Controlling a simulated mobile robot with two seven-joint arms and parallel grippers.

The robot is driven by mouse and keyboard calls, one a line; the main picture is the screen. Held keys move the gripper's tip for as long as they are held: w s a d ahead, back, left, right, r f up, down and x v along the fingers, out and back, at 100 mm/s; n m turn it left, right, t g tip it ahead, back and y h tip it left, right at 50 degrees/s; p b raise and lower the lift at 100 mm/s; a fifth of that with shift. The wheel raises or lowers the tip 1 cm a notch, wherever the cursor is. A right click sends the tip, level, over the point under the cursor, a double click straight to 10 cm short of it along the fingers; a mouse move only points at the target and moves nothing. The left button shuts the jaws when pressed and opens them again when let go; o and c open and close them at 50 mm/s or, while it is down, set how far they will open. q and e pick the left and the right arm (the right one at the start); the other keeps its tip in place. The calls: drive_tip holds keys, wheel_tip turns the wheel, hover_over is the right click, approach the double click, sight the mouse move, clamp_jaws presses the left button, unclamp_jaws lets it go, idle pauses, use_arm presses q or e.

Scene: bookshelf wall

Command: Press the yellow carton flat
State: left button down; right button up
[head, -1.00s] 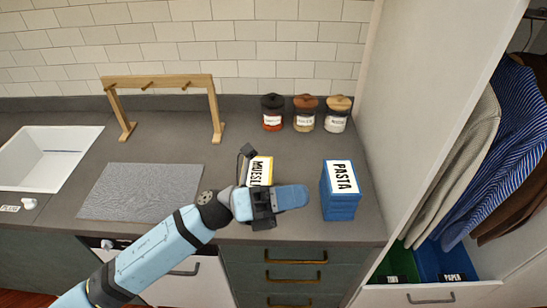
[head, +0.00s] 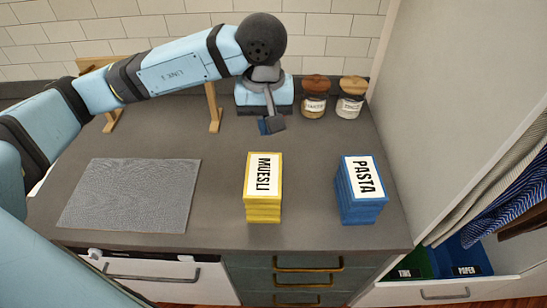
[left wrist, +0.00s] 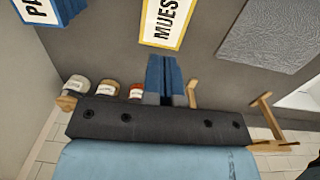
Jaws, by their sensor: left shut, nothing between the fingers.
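The yellow carton (head: 263,212), with a white MUESLI label on top, stands on the grey counter between the mat and the blue carton. Its front side shows ridged folds. Its labelled top also shows at the upper edge of the left wrist view (left wrist: 167,22). My left gripper (head: 268,126) is behind the carton, towards the tiled wall, apart from it. Its blue fingers are together and empty in the left wrist view (left wrist: 164,78). My right gripper is in neither view.
A blue PASTA carton (head: 361,205) stands right of the yellow one. A grey mat (head: 132,195) lies to the left. Lidded jars (head: 314,100) and a wooden rack (head: 213,107) stand at the back. A tall side panel (head: 440,90) bounds the counter on the right.

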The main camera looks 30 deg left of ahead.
use_arm(q)
drive_tip(key=shift+w+a+r+y, duration=0.2)
drive_tip(key=shift+a+r+y, duration=0.05)
drive_tip(key=shift+a+y, duration=0.1)
drive_tip(key=p, duration=0.3)
approach(266, 172)
wheel_tip(266, 172, down, 8)
drive_tip(key=shift+s+r, duration=0.1)
drive_tip(key=shift+r, duration=0.1)
drive_tip(key=shift+f, duration=0.1)
wheel_tip(266, 172, down, 8)
drive_tip(key=b, duration=0.9)
drive_tip(key=shift+f, duration=0.1)
drive_tip(key=shift+s, duration=0.1)
